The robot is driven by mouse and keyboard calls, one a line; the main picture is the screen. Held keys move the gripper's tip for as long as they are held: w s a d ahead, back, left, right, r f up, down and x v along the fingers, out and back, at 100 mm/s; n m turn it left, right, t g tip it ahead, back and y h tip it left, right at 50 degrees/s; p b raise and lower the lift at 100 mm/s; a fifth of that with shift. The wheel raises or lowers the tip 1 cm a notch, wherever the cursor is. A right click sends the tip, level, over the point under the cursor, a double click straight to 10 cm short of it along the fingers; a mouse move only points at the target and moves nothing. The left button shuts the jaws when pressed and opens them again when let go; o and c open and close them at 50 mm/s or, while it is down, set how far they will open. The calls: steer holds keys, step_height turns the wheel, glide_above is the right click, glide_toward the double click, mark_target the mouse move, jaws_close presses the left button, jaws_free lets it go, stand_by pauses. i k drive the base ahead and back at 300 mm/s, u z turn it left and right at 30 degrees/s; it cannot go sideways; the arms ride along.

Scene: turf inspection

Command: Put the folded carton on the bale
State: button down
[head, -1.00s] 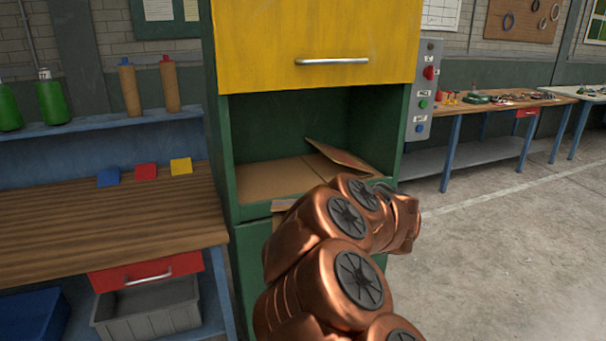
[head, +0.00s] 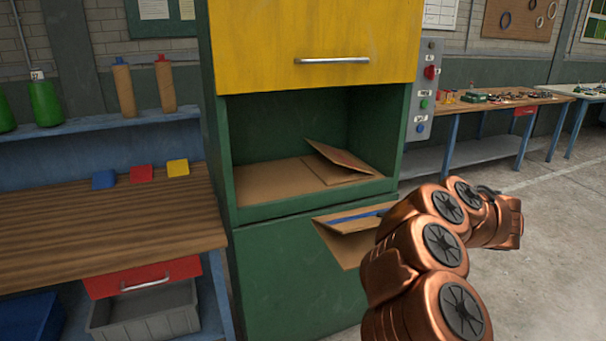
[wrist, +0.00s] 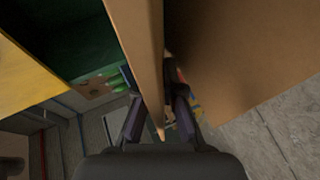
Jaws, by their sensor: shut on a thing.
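A folded brown carton (head: 350,252) with a blue stripe hangs in front of the green cabinet, below its opening, tilted. My gripper (wrist: 157,95) is shut on it; in the wrist view one panel of the carton (wrist: 145,50) runs between the fingers and another spreads wide to the right. In the head view my arm hides the gripper and the carton's right end. The bale (head: 265,184) appears to be the flat brown cardboard on the chamber floor of the cabinet. The held carton is outside the chamber, apart from it.
Another folded cardboard piece (head: 342,166) lies with a raised flap on the right of the chamber. The yellow door (head: 320,40) is above the opening. A control box (head: 425,95) is on the right side, a wooden bench (head: 100,220) on the left. Floor at right is clear.

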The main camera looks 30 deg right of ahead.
mark_target(266, 179)
steer(key=u, duration=0.2)
steer(key=i, duration=1.3)
steer(key=u, duration=0.3)
